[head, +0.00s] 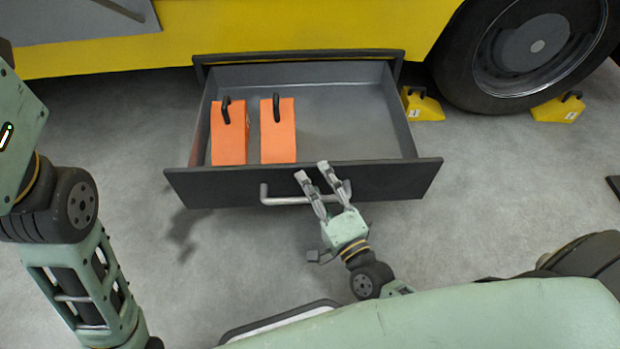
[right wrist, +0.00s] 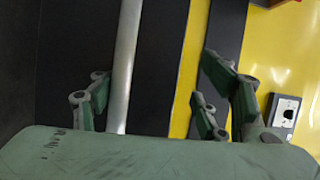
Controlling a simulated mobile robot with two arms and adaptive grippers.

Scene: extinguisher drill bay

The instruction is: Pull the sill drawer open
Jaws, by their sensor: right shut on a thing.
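The sill drawer (head: 350,181) is out from under the yellow vehicle, its grey inside showing. Its dark front carries a pale bar handle (head: 285,200). My right gripper (head: 314,172) is at the right part of this handle, shut on it, with its fingers over the drawer front. In the right wrist view the bar handle (right wrist: 126,60) runs between the fingers of my right gripper (right wrist: 155,95), close to the left one. Two orange wedge blocks with black handles, a left one (head: 228,145) and a right one (head: 278,140), stand inside the drawer. My left gripper is out of the picture.
A yellow vehicle body (head: 300,25) spans the back, with a large wheel (head: 525,50) at the right. Yellow chocks, one beside the drawer (head: 425,108) and one right of the wheel (head: 557,110), sit on the floor.

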